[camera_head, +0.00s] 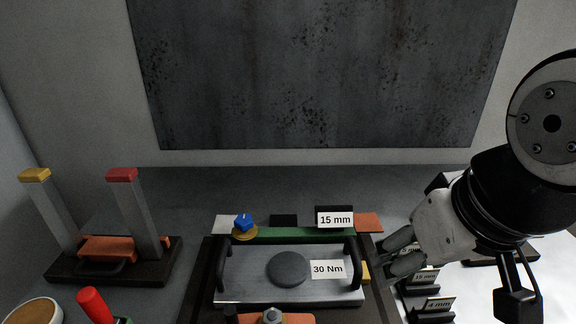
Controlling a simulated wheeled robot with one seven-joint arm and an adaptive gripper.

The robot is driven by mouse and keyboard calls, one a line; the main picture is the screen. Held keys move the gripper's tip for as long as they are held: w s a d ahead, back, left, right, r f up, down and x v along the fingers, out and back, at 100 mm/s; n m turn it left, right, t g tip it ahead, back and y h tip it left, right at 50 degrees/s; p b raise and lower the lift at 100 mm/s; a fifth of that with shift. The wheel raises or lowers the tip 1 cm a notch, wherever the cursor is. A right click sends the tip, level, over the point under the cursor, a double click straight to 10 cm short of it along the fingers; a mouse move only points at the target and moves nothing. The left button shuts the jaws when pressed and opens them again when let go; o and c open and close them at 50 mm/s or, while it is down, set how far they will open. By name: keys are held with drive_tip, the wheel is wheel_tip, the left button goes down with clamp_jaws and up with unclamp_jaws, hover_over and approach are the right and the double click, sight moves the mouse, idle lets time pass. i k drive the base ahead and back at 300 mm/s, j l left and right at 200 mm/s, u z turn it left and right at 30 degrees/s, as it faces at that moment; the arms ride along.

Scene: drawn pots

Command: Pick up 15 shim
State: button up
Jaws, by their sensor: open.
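A label reading 15 (425,277) stands on a dark holder in a row at the lower right. My gripper (393,254) is just above and left of this row, pointing left and down. It is open, with two grey fingers apart and nothing seen between them. The gripper hides part of the row, and I cannot make out a separate shim by the label. Another label, "15 mm" (335,219), stands on a black block at the back of the fixture in the middle.
The fixture holds a grey plate (250,287) labelled 30 Nm, with dark side handles, a green bar (300,235) and a blue knob (243,222). A "4 mm" label (438,304) is at the row's front. Two tall posts (135,215) and a red handle (94,304) stand left.

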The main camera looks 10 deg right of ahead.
sight(427, 275)
drive_tip(key=k+l+z, duration=0.1)
drive_tip(key=k, duration=0.25)
drive_tip(key=k+l+z, duration=0.1)
drive_tip(key=k+l, duration=0.2)
drive_tip(key=i, duration=0.1)
drive_tip(key=k, duration=0.55)
drive_tip(key=i+j+z, duration=0.1)
drive_tip(key=i+j, duration=0.15)
drive_tip(key=i+j+z, duration=0.1)
drive_tip(key=i+j, duration=0.2)
drive_tip(key=j, duration=0.15)
drive_tip(key=i+j+z, duration=0.1)
drive_tip(key=i+j, duration=0.15)
drive_tip(key=i+j+z, duration=0.1)
drive_tip(key=j, duration=0.4)
drive_tip(key=i, duration=0.1)
